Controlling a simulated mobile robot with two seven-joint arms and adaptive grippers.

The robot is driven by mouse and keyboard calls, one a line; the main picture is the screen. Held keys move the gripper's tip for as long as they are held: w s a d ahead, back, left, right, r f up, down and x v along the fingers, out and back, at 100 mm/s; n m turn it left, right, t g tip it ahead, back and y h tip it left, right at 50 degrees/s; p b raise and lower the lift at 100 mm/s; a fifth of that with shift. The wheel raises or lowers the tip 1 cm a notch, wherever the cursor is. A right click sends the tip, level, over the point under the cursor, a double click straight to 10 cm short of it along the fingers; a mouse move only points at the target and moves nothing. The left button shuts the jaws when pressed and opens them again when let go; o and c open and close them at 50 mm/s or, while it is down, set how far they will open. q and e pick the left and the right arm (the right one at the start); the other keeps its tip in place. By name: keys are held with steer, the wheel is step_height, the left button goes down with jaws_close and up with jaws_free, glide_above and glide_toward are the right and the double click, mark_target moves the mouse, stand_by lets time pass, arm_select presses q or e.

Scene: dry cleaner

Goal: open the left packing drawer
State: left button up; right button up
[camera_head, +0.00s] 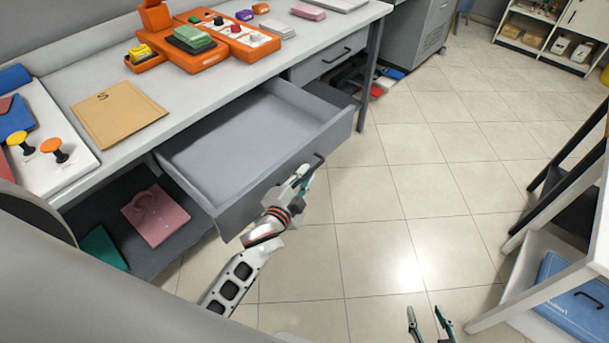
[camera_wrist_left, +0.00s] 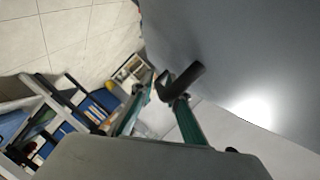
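The left packing drawer (camera_head: 240,135) is pulled far out from under the white-topped counter, and its grey interior looks empty. Its dark bar handle (camera_head: 319,160) is on the front panel; it also shows in the left wrist view (camera_wrist_left: 187,79). My left gripper (camera_head: 303,177) is at this handle. In the left wrist view its teal-edged fingers (camera_wrist_left: 165,90) have the handle at their tips and appear shut on it; the exact contact is partly hidden. My right gripper (camera_head: 428,320) is at the bottom edge of the head view, fingers apart and empty, away from the drawer.
A second drawer (camera_head: 335,57) farther right is closed. A pink folded cloth (camera_head: 155,215) lies on the shelf below the counter. A white rack (camera_head: 540,290) with a blue case (camera_head: 575,300) stands at the right. The tiled floor (camera_head: 400,200) between is clear.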

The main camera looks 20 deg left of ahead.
arm_select(q)
steer(key=v, duration=1.2)
stand_by(0.4)
steer(key=s+f+n+g+h, duration=0.2)
steer(key=s+f+n+g, duration=0.2)
steer(key=s+f+n, duration=0.3)
steer(key=s+f, duration=0.5)
steer(key=f, duration=0.1)
steer(key=shift+n+g, duration=0.4)
steer(key=shift+a+r, duration=0.1)
steer(key=shift+a, duration=0.05)
